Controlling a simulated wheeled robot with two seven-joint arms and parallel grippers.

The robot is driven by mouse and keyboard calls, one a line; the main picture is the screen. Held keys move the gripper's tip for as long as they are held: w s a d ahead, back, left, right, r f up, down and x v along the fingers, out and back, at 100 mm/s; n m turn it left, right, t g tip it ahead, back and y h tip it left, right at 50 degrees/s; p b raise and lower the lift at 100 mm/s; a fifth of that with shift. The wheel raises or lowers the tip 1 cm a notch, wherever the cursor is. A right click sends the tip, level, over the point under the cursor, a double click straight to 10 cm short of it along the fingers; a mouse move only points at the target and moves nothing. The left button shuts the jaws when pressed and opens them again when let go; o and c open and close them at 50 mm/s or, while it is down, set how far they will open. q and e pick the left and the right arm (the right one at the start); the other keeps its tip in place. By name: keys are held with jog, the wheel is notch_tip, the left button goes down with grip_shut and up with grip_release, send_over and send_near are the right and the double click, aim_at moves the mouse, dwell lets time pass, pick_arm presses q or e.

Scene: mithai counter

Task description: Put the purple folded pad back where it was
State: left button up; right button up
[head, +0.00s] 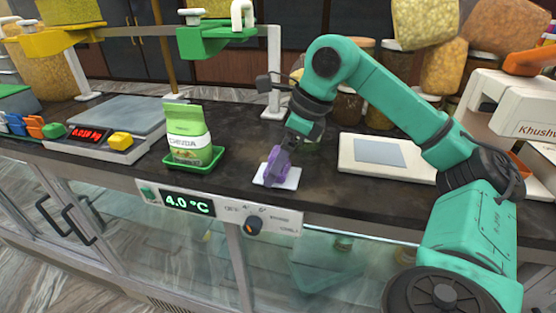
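The purple folded pad (275,168) is at the front middle of the counter, at the tip of my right gripper (284,150). The pad stands tilted over a small white square mat (291,178). My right gripper points down and looks shut on the pad's upper part; its fingertips are partly hidden. The pad's lower end is at the mat, but I cannot tell whether it touches. My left gripper is not in view.
A green-white pouch (187,132) stands in a green tray (214,159) to the left. Further left is a scale (125,113) with a red display. Jars line the back. The counter's front edge is close to the mat.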

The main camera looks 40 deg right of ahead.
jog(key=v, duration=0.6)
jog(key=shift+r+p, duration=0.3)
jog(key=shift+r, duration=0.15)
jog(key=p+v, duration=0.3)
jog(key=v, duration=0.2)
jog(key=shift+s+d+r, duration=0.1)
jog(key=shift+s+r, duration=0.05)
